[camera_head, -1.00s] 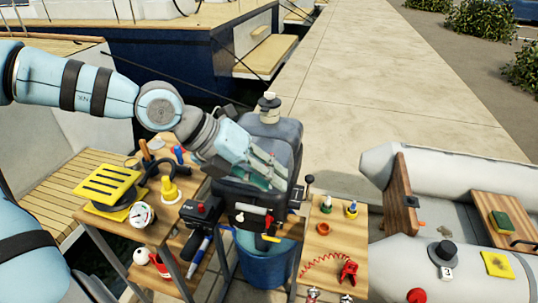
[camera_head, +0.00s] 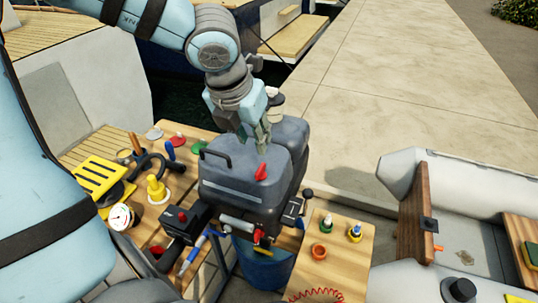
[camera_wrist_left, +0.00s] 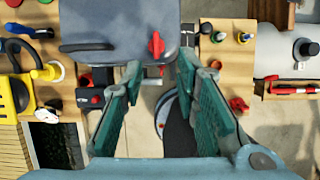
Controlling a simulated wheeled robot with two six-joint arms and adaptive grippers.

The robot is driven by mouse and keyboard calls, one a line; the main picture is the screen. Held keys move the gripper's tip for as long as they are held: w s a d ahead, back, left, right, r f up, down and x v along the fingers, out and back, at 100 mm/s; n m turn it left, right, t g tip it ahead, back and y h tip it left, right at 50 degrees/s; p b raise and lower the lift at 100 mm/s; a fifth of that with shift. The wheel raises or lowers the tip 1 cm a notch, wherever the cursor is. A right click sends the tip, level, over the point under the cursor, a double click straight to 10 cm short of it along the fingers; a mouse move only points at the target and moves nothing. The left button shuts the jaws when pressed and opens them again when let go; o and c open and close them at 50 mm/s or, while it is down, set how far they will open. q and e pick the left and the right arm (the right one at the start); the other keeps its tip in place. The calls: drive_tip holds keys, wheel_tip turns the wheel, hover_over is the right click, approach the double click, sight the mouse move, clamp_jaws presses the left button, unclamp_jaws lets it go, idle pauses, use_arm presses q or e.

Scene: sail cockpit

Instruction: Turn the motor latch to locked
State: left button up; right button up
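The grey outboard motor (camera_head: 235,185) stands upright at the middle of the head view. A small red latch (camera_head: 261,173) sits on its cowl; I cannot tell from its angle whether it is locked. My left gripper (camera_head: 262,140) points down just behind the latch, close to it but apparently not touching. In the left wrist view the motor (camera_wrist_left: 105,30) is at the top, and the latch (camera_wrist_left: 156,46) lies ahead between the two spread fingers of my left gripper (camera_wrist_left: 159,68). These fingers are open and empty. My right gripper is not in view.
A wooden bench (camera_head: 133,240) with a yellow slotted block (camera_head: 96,178), gauge and tools stands left. A small wooden table (camera_head: 345,262) with an orange ring (camera_head: 319,252) and bottles stands right. A grey inflatable boat (camera_head: 400,172) lies farther right.

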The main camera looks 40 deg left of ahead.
use_arm(q)
drive_tip(key=b, duration=0.5)
hover_over(260, 168)
drive_tip(key=s, duration=0.3)
drive_tip(key=f, duration=0.4)
drive_tip(key=d+f, duration=0.1)
drive_tip(key=f, duration=0.2)
drive_tip(key=shift+s+f, duration=0.1)
drive_tip(key=shift+s, duration=0.05)
drive_tip(key=x, duration=0.2)
drive_tip(key=w+b+x, duration=0.1)
drive_tip(key=x, duration=0.2)
drive_tip(key=shift+w+a+f, duration=0.1)
drive_tip(key=shift+w+a, duration=0.1)
drive_tip(key=shift+s, duration=0.25)
drive_tip(key=shift+c, duration=0.4)
drive_tip(key=shift+w, duration=0.1)
clamp_jaws()
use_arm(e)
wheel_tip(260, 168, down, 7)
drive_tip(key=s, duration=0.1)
